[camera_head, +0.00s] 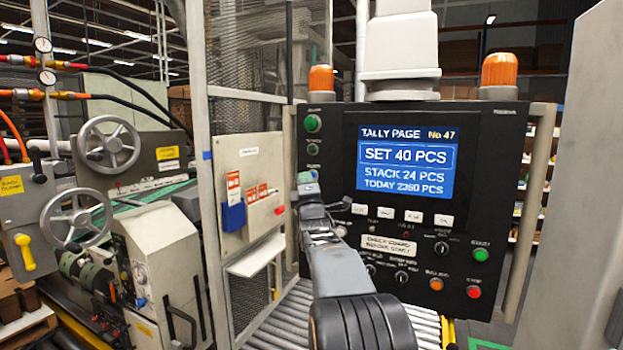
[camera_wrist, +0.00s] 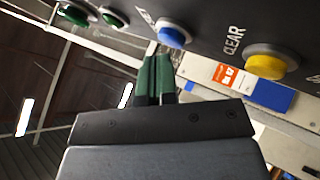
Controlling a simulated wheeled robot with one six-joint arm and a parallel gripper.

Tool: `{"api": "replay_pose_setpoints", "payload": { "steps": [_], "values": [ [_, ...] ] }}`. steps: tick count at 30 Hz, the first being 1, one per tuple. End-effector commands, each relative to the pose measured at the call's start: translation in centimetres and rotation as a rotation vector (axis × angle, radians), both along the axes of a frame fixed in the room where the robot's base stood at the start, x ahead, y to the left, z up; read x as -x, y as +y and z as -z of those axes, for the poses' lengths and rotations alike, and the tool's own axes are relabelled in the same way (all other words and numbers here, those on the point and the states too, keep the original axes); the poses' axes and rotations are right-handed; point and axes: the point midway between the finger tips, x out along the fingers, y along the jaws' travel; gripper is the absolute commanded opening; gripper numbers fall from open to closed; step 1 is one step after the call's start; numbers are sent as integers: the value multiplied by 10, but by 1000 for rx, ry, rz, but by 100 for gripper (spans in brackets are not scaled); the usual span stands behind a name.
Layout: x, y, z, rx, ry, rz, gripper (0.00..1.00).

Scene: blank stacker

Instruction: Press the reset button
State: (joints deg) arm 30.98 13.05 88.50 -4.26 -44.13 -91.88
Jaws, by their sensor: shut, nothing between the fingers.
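The black control panel (camera_head: 480,150) has a column of buttons down its left side. In the wrist view a blue button (camera_wrist: 172,36) stands between a green button (camera_wrist: 113,18) and a yellow button (camera_wrist: 268,64). The label beside the blue button is only partly readable; the yellow one is marked CLEAR. My gripper (camera_head: 308,184) reaches to the panel's left side, near the blue button. In the wrist view its dark green fingertips (camera_wrist: 158,60) are together and empty, just below the blue button in the picture. I cannot tell whether they touch it. My gripper hides the lower left buttons in the head view.
The screen (camera_head: 405,160) reads TALLY PAGE, SET 40 PCS, STACK 24 PCS. Knobs, an orange button (camera_head: 436,284) and a red button (camera_head: 474,292) lie low on the panel. A grey post and mesh guard (camera_head: 240,55) stand to the left, above a roller conveyor (camera_head: 290,312).

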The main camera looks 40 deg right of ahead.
Motion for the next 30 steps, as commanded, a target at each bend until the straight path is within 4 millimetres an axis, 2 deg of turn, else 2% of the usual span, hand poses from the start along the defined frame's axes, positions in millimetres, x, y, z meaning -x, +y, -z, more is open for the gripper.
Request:
{"api": "replay_pose_setpoints", "payload": {
  "steps": [30],
  "values": [
    [-4, -7, 0, 1, 1, 0, 0]
  ]
}}
